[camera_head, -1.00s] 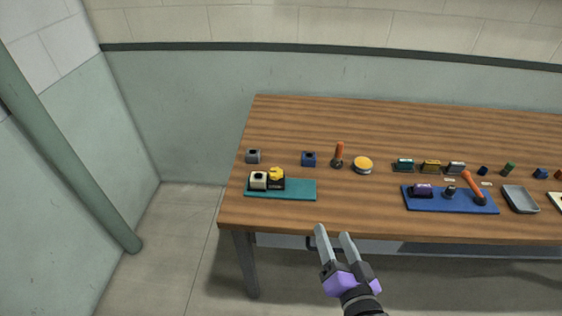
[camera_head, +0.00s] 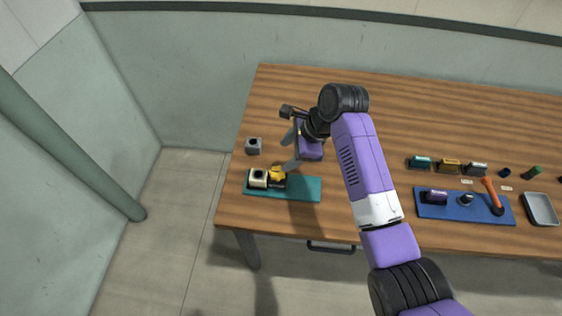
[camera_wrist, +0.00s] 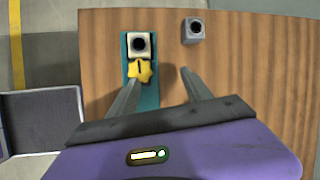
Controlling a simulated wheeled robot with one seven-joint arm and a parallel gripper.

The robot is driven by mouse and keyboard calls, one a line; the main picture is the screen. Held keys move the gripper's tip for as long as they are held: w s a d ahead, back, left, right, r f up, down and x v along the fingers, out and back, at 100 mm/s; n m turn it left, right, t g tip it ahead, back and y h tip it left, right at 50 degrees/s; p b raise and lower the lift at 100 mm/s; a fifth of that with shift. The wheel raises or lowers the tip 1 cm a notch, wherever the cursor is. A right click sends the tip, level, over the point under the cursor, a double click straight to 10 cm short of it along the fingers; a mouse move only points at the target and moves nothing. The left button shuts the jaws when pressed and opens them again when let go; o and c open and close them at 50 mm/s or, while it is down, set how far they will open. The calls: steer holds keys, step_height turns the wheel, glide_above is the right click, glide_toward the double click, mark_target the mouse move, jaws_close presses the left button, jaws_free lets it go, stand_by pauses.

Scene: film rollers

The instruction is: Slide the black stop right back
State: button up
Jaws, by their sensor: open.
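The black stop (camera_head: 277,184) sits on the teal board (camera_head: 305,188) at the table's left end, with a yellow knob (camera_head: 277,173) on top. It stands close beside a cream block (camera_head: 257,179) with a dark round hole. In the wrist view the yellow knob (camera_wrist: 141,71) hides most of the stop, just below the cream block (camera_wrist: 139,44). My gripper (camera_head: 287,150) is open, its fingers spread near the board. In the wrist view my gripper (camera_wrist: 161,75) has its left fingertip close to the knob; I cannot tell whether they touch. Nothing shows between the fingers.
A grey block (camera_head: 254,146) with a round hole stands behind the board. A blue board (camera_head: 475,213) with several parts lies to the right, with a grey tray (camera_head: 541,209) beyond it. My arm covers the middle of the table. The board's right part is bare.

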mark_target(283, 173)
steer(key=s, duration=0.1)
steer(key=s+m+g, duration=0.1)
steer(key=s+f+m, duration=0.1)
steer(key=shift+d+g+h, duration=0.3)
steer(key=shift+d, duration=0.1)
steer(key=shift+x, duration=3.85)
steer(key=shift+w, duration=0.1)
jaws_close()
